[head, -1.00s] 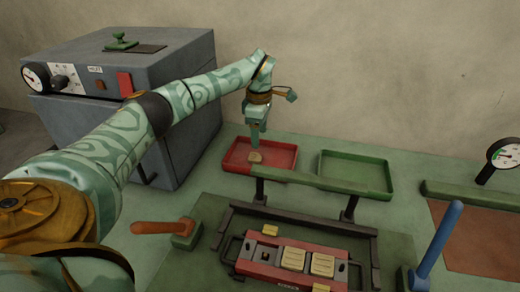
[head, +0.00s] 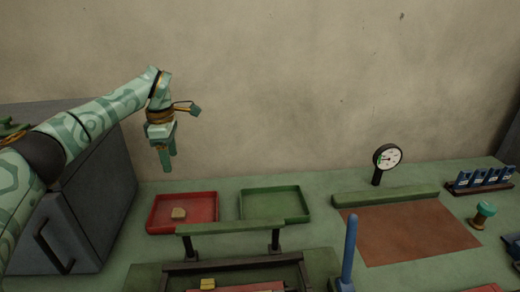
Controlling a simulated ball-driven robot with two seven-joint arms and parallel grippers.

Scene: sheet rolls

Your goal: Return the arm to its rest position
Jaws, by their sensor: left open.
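My left arm reaches in from the left in the head view, green with a pale swirl pattern. My left gripper (head: 167,158) points down, open and empty, above and behind the red tray (head: 184,226). A small tan block (head: 178,214) lies in the red tray, apart from the gripper. My right gripper is not in view.
An empty green tray (head: 274,204) stands right of the red one. A green rail (head: 245,227) on dark posts crosses in front of both trays. The grey cabinet (head: 90,195) stands at left. A dial gauge (head: 387,158), a brown mat (head: 410,234) and a blue handle (head: 349,248) are at right.

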